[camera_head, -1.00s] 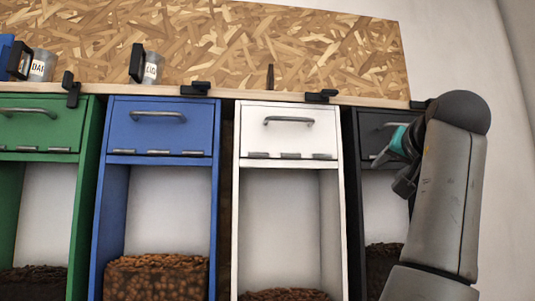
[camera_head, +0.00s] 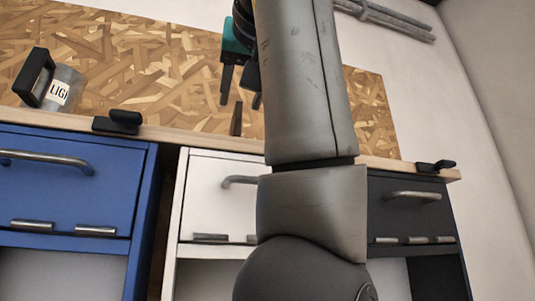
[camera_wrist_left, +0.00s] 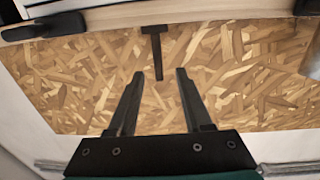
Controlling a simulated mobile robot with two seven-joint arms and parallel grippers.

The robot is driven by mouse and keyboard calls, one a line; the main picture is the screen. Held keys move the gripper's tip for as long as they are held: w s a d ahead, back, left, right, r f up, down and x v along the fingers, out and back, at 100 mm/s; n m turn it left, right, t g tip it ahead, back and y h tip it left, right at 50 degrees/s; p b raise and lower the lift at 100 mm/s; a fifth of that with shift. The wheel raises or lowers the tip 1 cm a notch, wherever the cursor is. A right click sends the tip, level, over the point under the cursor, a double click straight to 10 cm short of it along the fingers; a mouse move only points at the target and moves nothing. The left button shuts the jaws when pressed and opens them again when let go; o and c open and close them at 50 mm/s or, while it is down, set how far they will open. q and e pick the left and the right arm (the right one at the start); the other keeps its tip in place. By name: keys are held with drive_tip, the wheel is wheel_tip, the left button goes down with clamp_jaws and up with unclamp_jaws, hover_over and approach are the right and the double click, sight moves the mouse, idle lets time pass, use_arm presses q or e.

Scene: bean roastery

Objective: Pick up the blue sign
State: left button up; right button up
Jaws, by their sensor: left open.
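No blue sign shows in either current view. My left gripper (camera_head: 241,104) is open and empty at the top middle of the head view, in front of the chipboard surface. In the left wrist view its two dark fingers (camera_wrist_left: 160,74) are spread apart. A thin black upright piece (camera_wrist_left: 157,50) appears between the fingertips there, and it also shows just below the gripper in the head view (camera_head: 236,120). I cannot tell how far it is from the fingers. My right gripper is not in view.
A metal cup (camera_head: 69,80) with a black handle and a "LIGI" label stands on the chipboard (camera_head: 150,60) at left. Black latches (camera_head: 118,122) sit along its wooden edge. Below are blue (camera_head: 60,178), white (camera_head: 203,190) and dark (camera_head: 410,210) drawer fronts. Grey pipes (camera_head: 385,18) lie behind.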

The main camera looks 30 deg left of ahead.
sight(238, 111)
use_arm(q)
drive_tip(key=p+x, duration=0.1)
drive_tip(key=x, duration=0.4)
drive_tip(key=shift+p+x, duration=0.3)
drive_tip(key=shift+x, duration=0.55)
drive_tip(key=x, duration=0.1)
drive_tip(key=p+x, duration=0.1)
drive_tip(key=x, duration=0.2)
drive_tip(key=shift+w+a+f+p, duration=0.15)
drive_tip(key=shift+w+f+p, duration=0.15)
drive_tip(key=shift+p, duration=0.1)
clamp_jaws()
